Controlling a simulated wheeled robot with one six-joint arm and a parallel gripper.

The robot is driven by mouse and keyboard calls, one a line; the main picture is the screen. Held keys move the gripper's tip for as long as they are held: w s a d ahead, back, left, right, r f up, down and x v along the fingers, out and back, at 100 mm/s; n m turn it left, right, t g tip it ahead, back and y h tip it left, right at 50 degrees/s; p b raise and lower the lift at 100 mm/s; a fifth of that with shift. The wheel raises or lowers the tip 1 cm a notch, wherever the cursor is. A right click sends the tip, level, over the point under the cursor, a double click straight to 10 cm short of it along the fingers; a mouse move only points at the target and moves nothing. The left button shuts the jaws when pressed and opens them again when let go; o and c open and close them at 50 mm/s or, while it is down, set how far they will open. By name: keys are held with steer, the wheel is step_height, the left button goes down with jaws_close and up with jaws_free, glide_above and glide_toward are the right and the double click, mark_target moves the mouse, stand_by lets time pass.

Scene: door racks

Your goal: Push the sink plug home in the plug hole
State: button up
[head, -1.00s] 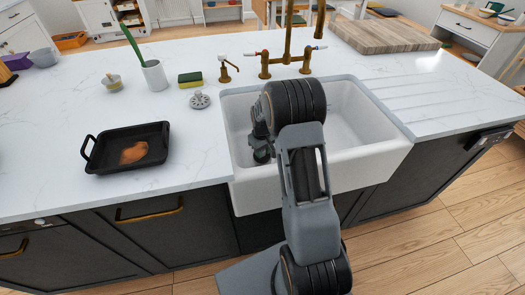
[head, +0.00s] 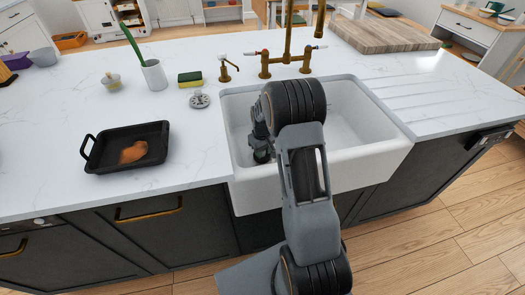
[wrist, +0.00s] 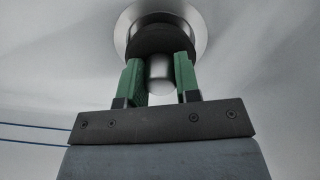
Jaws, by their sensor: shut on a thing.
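The sink plug (wrist: 160,40) has a dark round body and a short silvery knob. In the wrist view my gripper (wrist: 159,66) has its two green fingers on either side of the knob, shut on it. The metal rim of the plug hole (wrist: 119,34) shows around the dark body, which lies over the hole's middle. How deep the plug sits is hidden. In the head view my gripper (head: 262,156) is low in the left part of the white sink (head: 350,125), and my arm hides the plug and hole there.
Brass taps (head: 288,58) stand behind the sink. On the counter to the left are a strainer (head: 200,100), a sponge (head: 190,80), a white cup (head: 154,75) and a black pan (head: 112,155). A wooden board (head: 384,36) lies at the back right.

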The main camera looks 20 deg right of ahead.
steer(key=shift+f+b, duration=0.8)
steer(key=shift+f, duration=0.45)
steer(key=o, duration=1)
steer(key=shift+r, duration=0.1)
step_height(320, 180, up, 14)
steer(key=shift+f+p, duration=0.15)
steer(key=shift+p, duration=0.45)
